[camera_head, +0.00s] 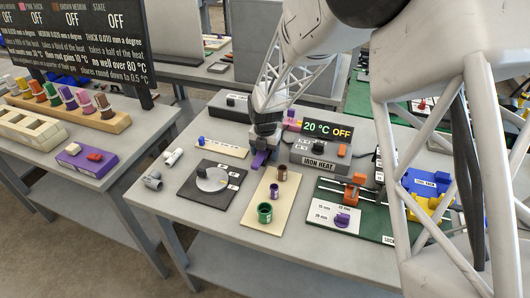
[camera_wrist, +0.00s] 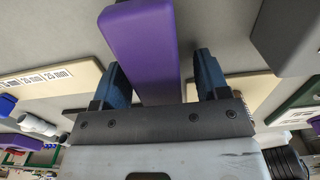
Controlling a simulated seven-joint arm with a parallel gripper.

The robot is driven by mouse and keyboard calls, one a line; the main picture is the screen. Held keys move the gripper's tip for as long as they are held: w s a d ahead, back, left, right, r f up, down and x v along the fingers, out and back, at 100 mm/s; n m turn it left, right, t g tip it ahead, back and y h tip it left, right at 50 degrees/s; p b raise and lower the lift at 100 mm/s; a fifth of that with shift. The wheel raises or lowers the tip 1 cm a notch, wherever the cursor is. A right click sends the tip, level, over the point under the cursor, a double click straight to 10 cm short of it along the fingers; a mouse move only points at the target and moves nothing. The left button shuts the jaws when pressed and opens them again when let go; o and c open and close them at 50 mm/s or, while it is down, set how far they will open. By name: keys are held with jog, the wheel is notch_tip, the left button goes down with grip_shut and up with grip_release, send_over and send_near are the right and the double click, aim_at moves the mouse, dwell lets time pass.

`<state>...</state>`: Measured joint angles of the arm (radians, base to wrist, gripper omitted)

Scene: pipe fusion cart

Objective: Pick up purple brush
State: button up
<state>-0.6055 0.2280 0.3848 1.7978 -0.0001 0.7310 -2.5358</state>
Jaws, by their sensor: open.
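A purple bar, which looks like the purple brush (camera_wrist: 145,45), fills the upper middle of the wrist view. In the head view it shows as a small purple piece (camera_head: 259,160) just below my gripper (camera_head: 266,143). My gripper also shows in the wrist view (camera_wrist: 164,75), with its two blue fingers open on either side of the bar. A gap shows at the right finger; the left finger is close to the bar, and I cannot tell if it touches. The brush's bristles are not discernible, and its far side is hidden.
The iron heat box (camera_head: 320,154) stands right of my gripper. A dark plate with a grey disc (camera_head: 212,180) lies front left. A cream board (camera_head: 254,216) holds small pots, including a green one (camera_head: 265,213). A green-based clamp fixture (camera_head: 323,190) is at right.

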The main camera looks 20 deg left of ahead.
jog(key=c, duration=1.1)
jog(key=shift+r, duration=0.15)
notch_tip(320, 180, up, 10)
jog(key=shift+f, duration=0.1)
dwell(0.5)
